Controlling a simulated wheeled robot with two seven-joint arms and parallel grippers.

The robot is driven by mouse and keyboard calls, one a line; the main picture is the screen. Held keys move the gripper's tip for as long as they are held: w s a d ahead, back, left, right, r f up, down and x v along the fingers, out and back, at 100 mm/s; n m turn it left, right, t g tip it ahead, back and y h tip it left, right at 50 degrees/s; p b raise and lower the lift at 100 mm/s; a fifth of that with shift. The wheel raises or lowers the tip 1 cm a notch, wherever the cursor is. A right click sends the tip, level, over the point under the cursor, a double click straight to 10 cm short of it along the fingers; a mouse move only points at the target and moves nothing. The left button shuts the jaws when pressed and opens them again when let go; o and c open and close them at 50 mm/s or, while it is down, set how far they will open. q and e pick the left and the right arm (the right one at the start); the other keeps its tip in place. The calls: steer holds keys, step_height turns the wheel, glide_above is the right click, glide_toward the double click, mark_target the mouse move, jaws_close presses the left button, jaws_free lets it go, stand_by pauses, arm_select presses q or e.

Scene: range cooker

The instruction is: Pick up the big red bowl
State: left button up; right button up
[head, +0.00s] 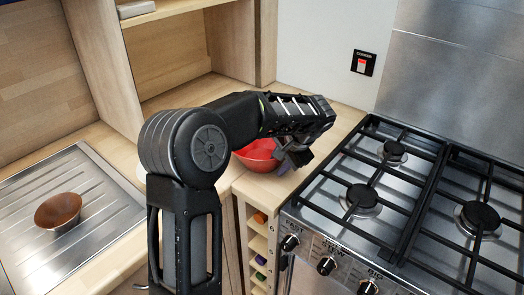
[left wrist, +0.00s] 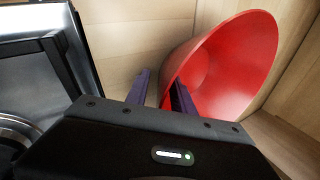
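The big red bowl (head: 256,155) stands on the wooden counter left of the cooker, partly hidden by my left arm. My left gripper (head: 292,162) is at the bowl's right side, pointing down. In the left wrist view the bowl (left wrist: 232,62) looms large, with its open side visible. The two purple fingers of the left gripper (left wrist: 160,92) are apart, with the bowl's near edge between them; one finger is outside the bowl and the other overlaps its inside. Contact cannot be made out. My right gripper is not in view.
The cooker (head: 400,200) with black pan grates is close on the right. A wooden shelf unit (head: 190,50) stands behind the bowl. A brown bowl (head: 58,211) sits on the metal drainer (head: 105,207) at left. A rack (head: 258,245) with several coloured items is below the counter.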

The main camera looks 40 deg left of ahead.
arm_select(q)
jaws_close()
steer(key=shift+r, duration=0.1)
stand_by(1.2)
